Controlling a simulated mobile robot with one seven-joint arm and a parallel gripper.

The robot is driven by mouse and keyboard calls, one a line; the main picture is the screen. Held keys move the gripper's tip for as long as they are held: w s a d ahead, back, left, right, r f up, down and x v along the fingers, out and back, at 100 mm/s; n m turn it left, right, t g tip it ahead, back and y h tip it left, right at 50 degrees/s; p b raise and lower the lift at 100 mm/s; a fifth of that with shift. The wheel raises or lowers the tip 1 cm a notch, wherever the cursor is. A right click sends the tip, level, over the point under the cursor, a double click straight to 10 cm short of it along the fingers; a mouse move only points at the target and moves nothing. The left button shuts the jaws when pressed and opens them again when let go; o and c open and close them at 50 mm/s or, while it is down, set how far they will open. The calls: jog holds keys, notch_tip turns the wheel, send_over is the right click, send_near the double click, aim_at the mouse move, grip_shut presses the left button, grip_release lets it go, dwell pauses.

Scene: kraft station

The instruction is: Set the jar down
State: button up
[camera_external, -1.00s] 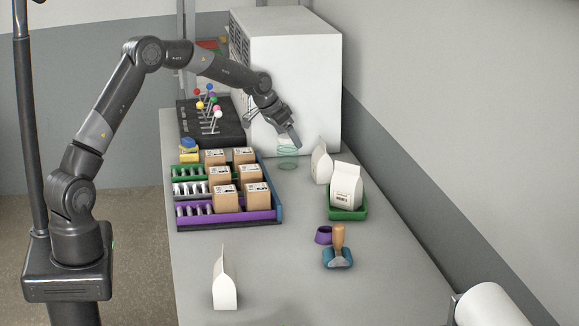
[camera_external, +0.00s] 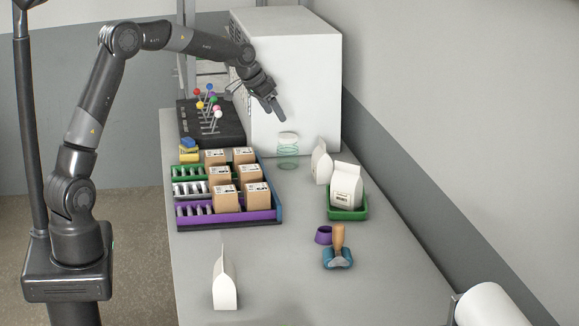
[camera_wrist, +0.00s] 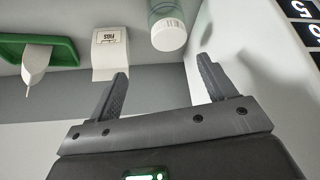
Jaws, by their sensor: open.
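The jar (camera_external: 288,152) is clear with greenish rings and a white lid. It stands upright on the grey bench in front of the white box-shaped machine. In the wrist view the jar's white lid (camera_wrist: 169,35) shows beyond the fingertips, apart from them. My gripper (camera_external: 277,113) is above the jar and a little to its left in the external view. In the wrist view my gripper (camera_wrist: 162,72) has its two fingers spread wide with nothing between them.
The white machine (camera_external: 290,80) stands close behind the jar. White paper bags (camera_external: 321,162) are to its right, one in a green tray (camera_external: 348,214). A rack of brown boxes (camera_external: 228,217) and a dark stand with coloured balls (camera_external: 212,127) are to its left.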

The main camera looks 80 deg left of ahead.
jog(key=s+d+r+m, duration=0.1)
jog(key=s+d+r, duration=0.2)
jog(key=s+d, duration=0.35)
jog(key=s+d+r, duration=0.3)
jog(key=s+d, duration=0.1)
jog(key=d, duration=0.5)
jog(key=s+d+r+m, duration=0.1)
jog(key=s+d+r, duration=0.2)
jog(key=s+d, duration=0.35)
jog(key=s+d+f, duration=0.2)
jog(key=s+d, duration=0.4)
jog(key=s, duration=0.3)
jog(key=s+d+f+m+h, duration=0.1)
jog(key=s+d+f, duration=0.1)
jog(key=s+d, duration=0.4)
jog(key=s, duration=0.4)
jog(key=shift+f, duration=0.35)
